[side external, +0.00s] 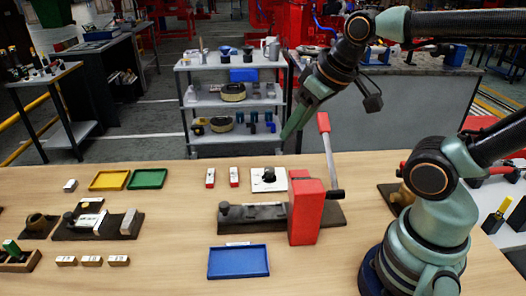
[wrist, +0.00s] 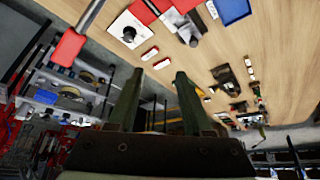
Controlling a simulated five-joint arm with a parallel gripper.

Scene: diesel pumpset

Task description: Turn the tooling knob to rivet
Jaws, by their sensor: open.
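The tooling knob (side external: 269,175) is a black knob on a white square plate (side external: 257,186) lying on the wooden table, behind the red press. The knob also shows in the wrist view (wrist: 129,33), with its white plate (wrist: 118,46) at the upper left. Markings on the plate are too small to read. My gripper (side external: 286,136) is above the back edge of the table, to the right of the knob and higher, apart from it. In the wrist view its two fingers (wrist: 157,82) are spread with nothing between them.
A red press (side external: 307,211) with a raised red-tipped lever (side external: 324,123) stands close to the knob's right. Two small red-and-white blocks (side external: 234,177) lie left of the plate. A blue tray (side external: 238,262) is in front. Yellow (side external: 109,180) and green (side external: 147,178) trays are further left.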

